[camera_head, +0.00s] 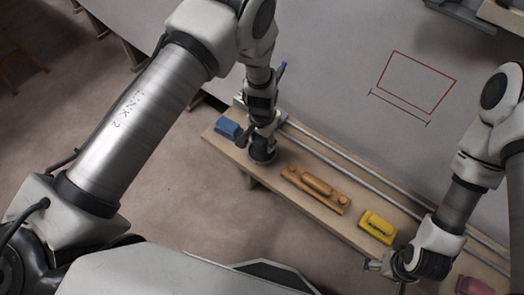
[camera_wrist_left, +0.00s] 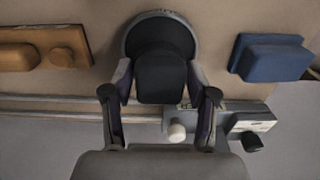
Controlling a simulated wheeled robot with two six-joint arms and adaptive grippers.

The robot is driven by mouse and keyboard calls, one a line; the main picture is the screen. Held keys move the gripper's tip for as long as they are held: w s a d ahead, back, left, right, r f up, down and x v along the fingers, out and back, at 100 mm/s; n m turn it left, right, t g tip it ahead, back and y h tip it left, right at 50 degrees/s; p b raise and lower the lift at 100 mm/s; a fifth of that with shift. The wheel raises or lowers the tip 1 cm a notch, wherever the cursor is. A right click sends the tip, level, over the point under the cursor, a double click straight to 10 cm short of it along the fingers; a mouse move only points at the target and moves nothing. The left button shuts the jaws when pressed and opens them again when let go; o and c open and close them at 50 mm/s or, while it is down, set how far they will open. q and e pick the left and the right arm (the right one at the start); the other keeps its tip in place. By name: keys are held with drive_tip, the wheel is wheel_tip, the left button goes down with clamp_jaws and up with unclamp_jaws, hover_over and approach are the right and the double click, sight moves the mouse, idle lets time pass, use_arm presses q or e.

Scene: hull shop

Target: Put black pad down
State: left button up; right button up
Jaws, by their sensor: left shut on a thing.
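The black pad (camera_wrist_left: 160,72) has a dark block-shaped grip on a round base with a grey rim. My left gripper (camera_wrist_left: 159,92) is shut on the grip, one finger on each side. In the head view the pad (camera_head: 262,153) is below my left gripper (camera_head: 262,136), over the left part of the wooden bench (camera_head: 272,165). I cannot tell whether its base touches the bench. My right gripper (camera_head: 384,266) is at the lower right by the bench's front edge; its jaw state is unclear.
A blue block (camera_head: 228,127) lies left of the pad. A wooden sanding tool (camera_head: 316,189), a yellow block (camera_head: 377,227) and a pink block (camera_head: 474,286) lie to the right. Metal rails (camera_head: 345,165) run along the bench's back. A red outline (camera_head: 417,82) marks the grey panel behind.

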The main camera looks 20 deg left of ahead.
sight(262, 139)
use_arm(q)
wheel_tip(262, 139, down, 3)
drive_tip(key=shift+r+b, duration=0.15)
drive_tip(key=shift+b, duration=0.5)
drive_tip(key=shift+r, duration=0.15)
drive_tip(key=o, duration=1.2)
drive_tip(key=shift+c, duration=0.2)
wheel_tip(262, 139, up, 12)
drive_tip(key=shift+s+r+p, duration=0.1)
drive_tip(key=shift+p, duration=0.25)
drive_tip(key=s+a+f+n, duration=0.2)
drive_tip(key=s+a+f, duration=0.5)
drive_tip(key=s+f, duration=0.45)
drive_tip(key=s+a+f+n, duration=0.1)
drive_tip(key=s, duration=0.6)
drive_tip(key=s+a+f+n, duration=0.1)
drive_tip(key=s, duration=0.7)
drive_tip(key=shift+s+a+f, duration=0.25)
drive_tip(key=shift+a, duration=0.1)
